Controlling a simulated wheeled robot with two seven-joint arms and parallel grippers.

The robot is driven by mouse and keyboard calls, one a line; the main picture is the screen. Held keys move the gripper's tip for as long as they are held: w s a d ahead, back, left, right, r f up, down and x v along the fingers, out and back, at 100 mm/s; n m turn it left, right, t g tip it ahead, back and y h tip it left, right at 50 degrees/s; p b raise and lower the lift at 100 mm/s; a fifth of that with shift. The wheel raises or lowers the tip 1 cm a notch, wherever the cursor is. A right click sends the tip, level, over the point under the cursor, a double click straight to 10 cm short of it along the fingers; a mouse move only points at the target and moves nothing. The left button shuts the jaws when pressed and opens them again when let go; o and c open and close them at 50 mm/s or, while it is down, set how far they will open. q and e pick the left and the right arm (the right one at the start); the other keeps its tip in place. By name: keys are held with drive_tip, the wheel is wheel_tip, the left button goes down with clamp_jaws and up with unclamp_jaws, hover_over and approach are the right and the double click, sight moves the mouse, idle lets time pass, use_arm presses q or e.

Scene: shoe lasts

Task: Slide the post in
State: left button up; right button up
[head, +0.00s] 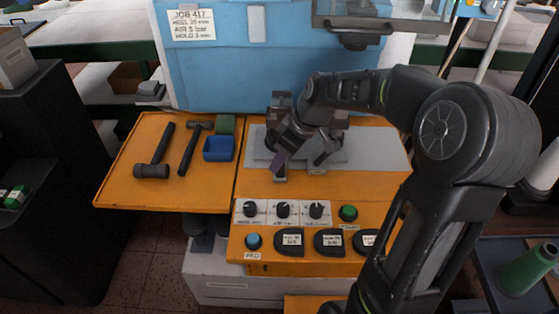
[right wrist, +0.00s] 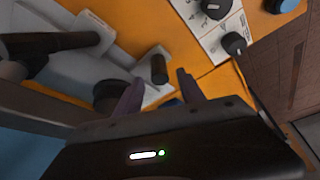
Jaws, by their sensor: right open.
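My right gripper (head: 299,158) is over the grey plate (head: 382,149) of the press, pointing down toward its near edge. In the right wrist view its two purple-grey fingers (right wrist: 157,90) are apart with nothing held between them. A short black peg-like post (right wrist: 159,69) stands on a light grey bracket just beyond the fingertips, in line with the gap. I cannot tell whether the fingers touch it. A dark horizontal cylinder (right wrist: 60,42) lies on the grey fixture at the left of that view. The gripper and arm hide most of the fixture in the head view. My left gripper is not in view.
Black knobs (head: 283,209), a green button (head: 348,213) and dark labelled pads (head: 329,242) sit in front of the plate. The blue press body (head: 260,75) stands close behind.

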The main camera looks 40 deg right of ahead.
drive_tip(key=shift+x, duration=1.35)
clamp_jaws()
idle(0.4)
